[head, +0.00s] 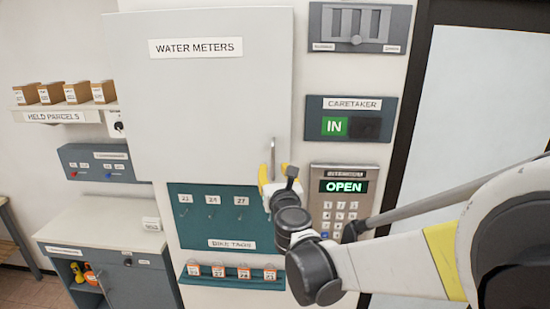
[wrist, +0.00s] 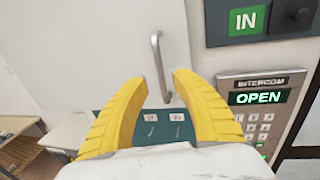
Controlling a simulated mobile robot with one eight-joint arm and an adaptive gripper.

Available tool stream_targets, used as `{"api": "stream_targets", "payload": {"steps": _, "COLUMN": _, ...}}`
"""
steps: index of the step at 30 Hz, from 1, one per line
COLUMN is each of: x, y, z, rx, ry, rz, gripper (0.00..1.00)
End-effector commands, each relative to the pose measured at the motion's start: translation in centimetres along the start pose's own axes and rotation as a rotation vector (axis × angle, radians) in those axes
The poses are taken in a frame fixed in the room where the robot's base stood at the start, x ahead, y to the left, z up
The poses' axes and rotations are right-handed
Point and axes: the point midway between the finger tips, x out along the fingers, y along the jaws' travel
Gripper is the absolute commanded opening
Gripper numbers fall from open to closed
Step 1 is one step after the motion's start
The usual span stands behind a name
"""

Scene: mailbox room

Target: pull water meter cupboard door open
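The water meter cupboard door (head: 200,100) is a large pale grey panel labelled "WATER METERS", and it looks shut. Its upright metal bar handle (head: 273,158) is near the lower right corner. In the wrist view the handle (wrist: 161,67) stands ahead, between and beyond the two yellow fingers. My gripper (head: 268,177) is at the handle's lower end in the head view. In the wrist view my gripper (wrist: 160,85) is open, with a wide gap between the fingertips and nothing held. Whether a finger touches the handle cannot be told.
Below the door hangs a teal bike-tags board (head: 212,215) with a tag shelf (head: 230,283) under it. An intercom (head: 343,205) and caretaker panel (head: 350,118) are right of the door. A counter cabinet (head: 105,240) and parcel shelf (head: 70,113) stand left.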

Motion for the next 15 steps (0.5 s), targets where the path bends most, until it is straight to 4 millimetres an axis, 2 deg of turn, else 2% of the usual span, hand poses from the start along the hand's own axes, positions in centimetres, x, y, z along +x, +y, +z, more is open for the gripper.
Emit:
{"api": "stream_targets", "payload": {"steps": 3, "x": 2.3, "y": -0.1, "z": 0.1, "rx": 0.001, "ry": 0.000, "rz": -0.002, "gripper": 0.32}}
{"api": "stream_targets", "payload": {"steps": 6, "x": 3.6, "y": 0.0, "z": 0.1, "rx": 0.002, "ry": 0.000, "rz": -0.002, "gripper": 0.32}}
{"api": "stream_targets", "payload": {"steps": 10, "x": 4.6, "y": 0.0, "z": 0.1, "rx": 0.002, "ry": 0.000, "rz": -0.001, "gripper": 0.32}}
{"api": "stream_targets", "payload": {"steps": 15, "x": 4.9, "y": -0.1, "z": 0.0, "rx": 0.002, "ry": 0.000, "rz": -0.001, "gripper": 0.32}}
